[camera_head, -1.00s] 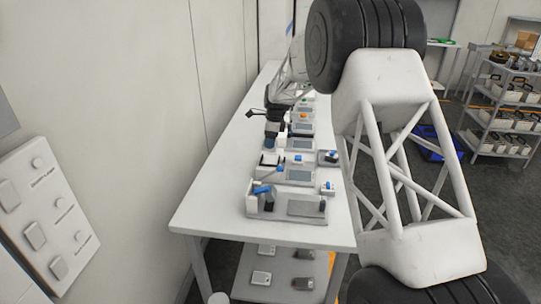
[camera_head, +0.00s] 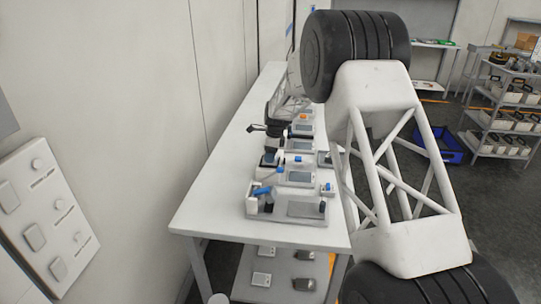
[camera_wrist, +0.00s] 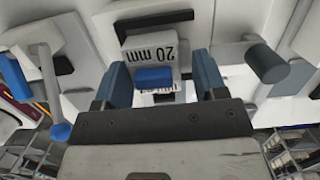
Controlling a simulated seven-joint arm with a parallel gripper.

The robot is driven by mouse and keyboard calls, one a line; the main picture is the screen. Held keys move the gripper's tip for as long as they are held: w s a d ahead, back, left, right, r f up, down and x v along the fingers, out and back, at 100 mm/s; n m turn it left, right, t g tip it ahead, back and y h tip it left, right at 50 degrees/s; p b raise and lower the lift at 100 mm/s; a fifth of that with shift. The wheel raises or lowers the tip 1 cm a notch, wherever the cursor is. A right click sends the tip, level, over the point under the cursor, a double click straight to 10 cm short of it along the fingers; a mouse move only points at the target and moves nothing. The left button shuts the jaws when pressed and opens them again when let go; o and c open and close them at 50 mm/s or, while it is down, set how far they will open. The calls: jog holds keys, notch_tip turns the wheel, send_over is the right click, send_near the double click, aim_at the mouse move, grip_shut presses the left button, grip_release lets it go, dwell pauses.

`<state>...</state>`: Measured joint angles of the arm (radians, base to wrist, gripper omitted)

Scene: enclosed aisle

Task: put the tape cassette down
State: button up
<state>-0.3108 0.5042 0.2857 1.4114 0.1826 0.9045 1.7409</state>
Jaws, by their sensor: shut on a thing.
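A white block marked "20 mm" (camera_wrist: 158,50), which I take to be the tape cassette, shows between the blue fingers of my gripper (camera_wrist: 162,80) in the wrist view. A blue tab (camera_wrist: 154,78) sits on its near side. My gripper is shut on it. The lower part is hidden by the gripper body, so I cannot tell whether it touches a surface. In the head view my dark gripper (camera_head: 269,157) hangs over the row of devices on the white table (camera_head: 213,190); the cassette is too small to make out there.
A device with blue parts (camera_head: 290,205) stands at the table's near end, with several similar ones behind it. The table's left strip is clear. A lower shelf (camera_head: 245,270) holds small boxes. A blue crate (camera_head: 447,150) and a stocked rack (camera_head: 500,115) stand right.

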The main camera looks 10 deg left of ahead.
jog(key=shift+f, duration=0.2)
jog(key=shift+f, duration=0.15)
jog(key=o, duration=0.7)
jog(key=shift+c, duration=0.2)
notch_tip(320, 180, up, 12)
jog(key=d, duration=0.1)
jog(key=shift+d, duration=0.4)
dwell(0.7)
